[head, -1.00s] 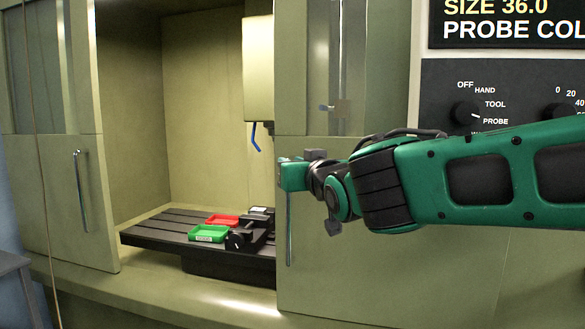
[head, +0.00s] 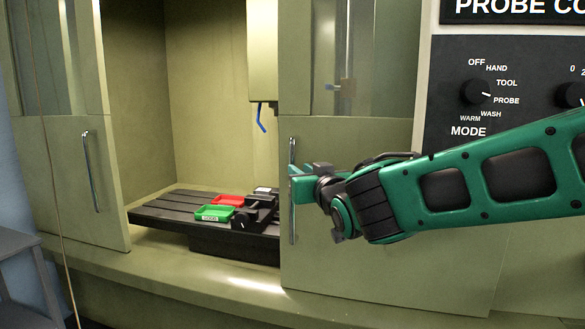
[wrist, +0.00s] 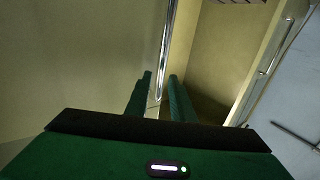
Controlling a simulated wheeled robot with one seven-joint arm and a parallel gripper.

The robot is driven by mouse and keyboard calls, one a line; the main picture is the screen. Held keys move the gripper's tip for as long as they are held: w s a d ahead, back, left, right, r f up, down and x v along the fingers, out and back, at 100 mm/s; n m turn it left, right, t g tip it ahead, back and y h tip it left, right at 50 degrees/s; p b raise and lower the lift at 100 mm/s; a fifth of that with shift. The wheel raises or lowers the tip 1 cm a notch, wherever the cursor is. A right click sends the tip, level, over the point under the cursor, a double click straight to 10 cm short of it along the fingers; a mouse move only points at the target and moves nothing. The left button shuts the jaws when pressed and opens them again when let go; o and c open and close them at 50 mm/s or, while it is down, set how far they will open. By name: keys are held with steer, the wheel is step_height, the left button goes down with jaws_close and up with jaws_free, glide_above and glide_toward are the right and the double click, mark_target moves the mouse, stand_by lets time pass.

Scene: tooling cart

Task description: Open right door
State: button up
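The right door (head: 370,270) is a pale green panel with a window at its top; it stands to the right of the machine's opening. Its vertical silver handle (head: 292,225) runs along the door's left edge. My gripper (head: 292,188) is at the upper-middle part of this handle, and its green fingers partly hide the bar. In the wrist view, my gripper (wrist: 160,88) has its two fingers apart. The handle (wrist: 167,45) passes down into the gap between them. I cannot tell whether either finger touches the bar.
The left door (head: 65,205) with its handle (head: 90,170) stands across the opening. Inside, a black table (head: 160,215) carries a red tray (head: 229,201) and a green tray (head: 213,213). A control panel (head: 475,125) is at the right. A grey stand (head: 15,245) is at the far left.

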steer(key=x, duration=0.7)
steer(key=shift+w+a, duration=0.1)
jaws_close()
